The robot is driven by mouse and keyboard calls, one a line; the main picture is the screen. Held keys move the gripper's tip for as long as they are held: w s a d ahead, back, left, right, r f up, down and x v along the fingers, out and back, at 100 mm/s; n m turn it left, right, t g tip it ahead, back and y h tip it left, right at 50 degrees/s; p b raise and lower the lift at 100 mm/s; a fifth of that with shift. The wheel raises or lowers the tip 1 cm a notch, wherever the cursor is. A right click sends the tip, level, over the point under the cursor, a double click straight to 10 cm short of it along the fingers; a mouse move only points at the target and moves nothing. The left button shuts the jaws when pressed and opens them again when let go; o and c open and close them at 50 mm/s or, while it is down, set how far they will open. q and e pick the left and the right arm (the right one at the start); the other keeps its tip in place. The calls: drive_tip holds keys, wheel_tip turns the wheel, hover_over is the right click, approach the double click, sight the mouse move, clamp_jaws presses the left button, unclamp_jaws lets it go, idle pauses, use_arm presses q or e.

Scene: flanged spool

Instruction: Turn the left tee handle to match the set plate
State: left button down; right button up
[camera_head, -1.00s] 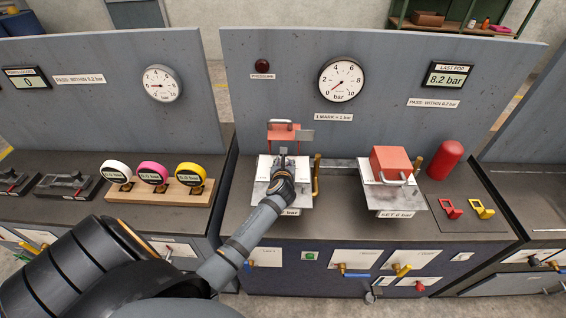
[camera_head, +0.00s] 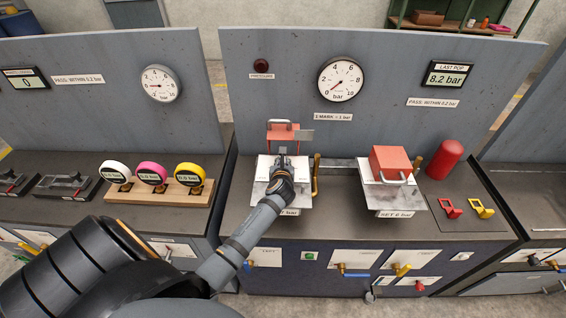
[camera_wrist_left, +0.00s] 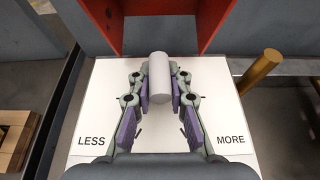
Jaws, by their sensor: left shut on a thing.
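My left gripper (camera_head: 281,162) is over the left white plate (camera_head: 264,170) on the bench. In the left wrist view my left gripper (camera_wrist_left: 160,100) is shut on the left tee handle (camera_wrist_left: 158,72), a grey bar end between its purple-padded fingers. The white plate (camera_wrist_left: 90,105) there reads LESS at left and MORE at right. In the head view the gripper hides most of the handle. The left set plate (camera_head: 291,212) is partly covered by my wrist; only "bar" and part of a figure show. My right gripper is not in view.
A red bracket (camera_head: 283,131) stands just behind the left plate, and a brass post (camera_head: 316,178) at its right. A red block (camera_head: 389,160) covers the right station, whose plate reads SET 6 bar (camera_head: 396,213). A round gauge (camera_head: 341,79) and dark pressure lamp (camera_head: 261,65) are above.

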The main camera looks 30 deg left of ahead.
use_arm(q)
drive_tip(key=c, duration=1.7)
unclamp_jaws()
drive_tip(key=shift+w+r, duration=0.2)
drive_tip(key=shift+r, duration=0.3)
drive_tip(key=o, duration=0.8)
drive_tip(key=shift+s+d+f, duration=0.1)
drive_tip(key=shift+s, duration=0.1)
drive_tip(key=shift+c, duration=0.2)
drive_tip(key=o, duration=0.4)
drive_tip(key=shift+f, duration=0.25)
drive_tip(key=shift+o, duration=0.2)
drive_tip(key=v, duration=1.2)
